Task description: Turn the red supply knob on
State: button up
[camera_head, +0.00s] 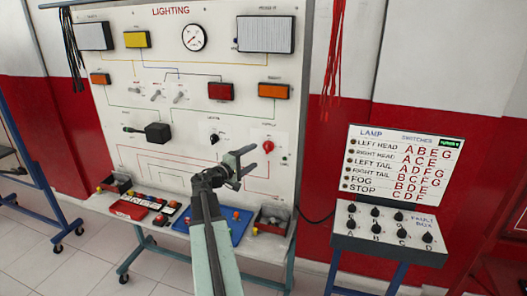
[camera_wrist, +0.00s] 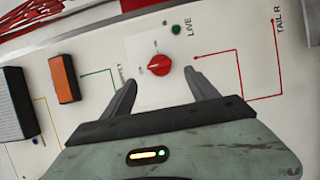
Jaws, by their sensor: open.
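The red supply knob (camera_head: 268,147) sits on the lower right of the white lighting panel (camera_head: 130,75). In the wrist view the red knob (camera_wrist: 159,68) is on a pale plate, with a dark green light marked LIVE (camera_wrist: 176,30) near it. My gripper (camera_head: 249,160) is in front of the panel, just left of and below the knob in the head view. It is open and empty. In the wrist view its two fingers (camera_wrist: 162,92) stand apart, with the knob seen between and beyond their tips. I cannot tell how far the tips are from the knob.
A black knob (camera_head: 214,139) and a black lever switch (camera_head: 156,132) are left of the red knob. Below the panel, a shelf holds a blue tray (camera_head: 236,231) and bins (camera_head: 272,218). A fault box (camera_head: 389,233) with several knobs stands at the right.

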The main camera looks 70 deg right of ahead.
aim_at(266, 149)
jog(key=x, duration=0.7)
jog(key=shift+s+d, duration=0.15)
jog(key=shift+d, duration=0.25)
jog(key=c, duration=1.2)
jog(key=shift+d, duration=0.1)
jog(key=shift+c, duration=0.8)
